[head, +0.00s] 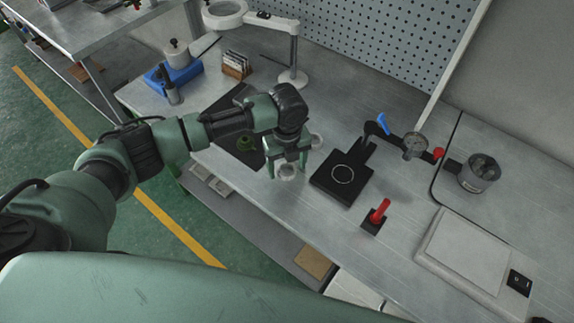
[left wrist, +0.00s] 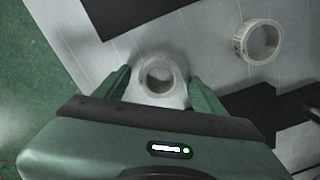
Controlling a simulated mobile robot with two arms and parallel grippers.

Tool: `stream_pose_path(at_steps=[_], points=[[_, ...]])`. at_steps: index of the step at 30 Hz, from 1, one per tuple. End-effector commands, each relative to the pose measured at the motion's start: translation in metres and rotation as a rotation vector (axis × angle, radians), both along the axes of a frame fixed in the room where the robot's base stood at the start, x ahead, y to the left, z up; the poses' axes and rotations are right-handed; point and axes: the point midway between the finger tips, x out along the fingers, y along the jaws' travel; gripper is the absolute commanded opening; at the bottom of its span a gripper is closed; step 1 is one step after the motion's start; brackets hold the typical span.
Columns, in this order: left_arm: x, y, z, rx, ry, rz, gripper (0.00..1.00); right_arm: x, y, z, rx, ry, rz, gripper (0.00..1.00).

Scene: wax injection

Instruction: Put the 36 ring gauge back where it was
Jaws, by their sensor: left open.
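My left gripper (head: 288,163) is open above the near edge of the bench, with its fingers pointing down. A pale metal ring (left wrist: 147,78) is between its fingers (left wrist: 160,85) in the left wrist view, with gaps on both sides. In the head view this ring (head: 287,176) shows just below the fingertips. A second ring (left wrist: 242,42), with dark marks on its side, stands apart to the right in the left wrist view. It shows partly behind the gripper in the head view (head: 317,141). I cannot read a 36 on either ring. My right gripper is not in view.
A black plate (head: 328,184) with a circle on it lies right of the gripper. A red-handled piece (head: 379,212), a dial gauge (head: 415,145) and a grey pot (head: 480,173) are farther right.

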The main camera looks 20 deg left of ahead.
Motion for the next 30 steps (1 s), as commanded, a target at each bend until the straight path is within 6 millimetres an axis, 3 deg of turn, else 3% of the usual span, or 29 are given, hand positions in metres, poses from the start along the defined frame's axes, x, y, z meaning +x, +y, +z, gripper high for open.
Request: stream_pose_path(at_steps=[16, 21, 30], points=[[0.001, 0.000, 0.102, 0.000, -0.004, 0.001, 0.70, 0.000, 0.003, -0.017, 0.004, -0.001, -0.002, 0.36], [0.001, 0.000, 0.117, -0.002, -0.003, 0.000, 0.70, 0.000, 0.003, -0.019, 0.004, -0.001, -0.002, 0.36], [0.001, 0.000, 0.119, -0.001, -0.001, 0.001, 0.70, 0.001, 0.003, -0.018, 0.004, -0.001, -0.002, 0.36]])
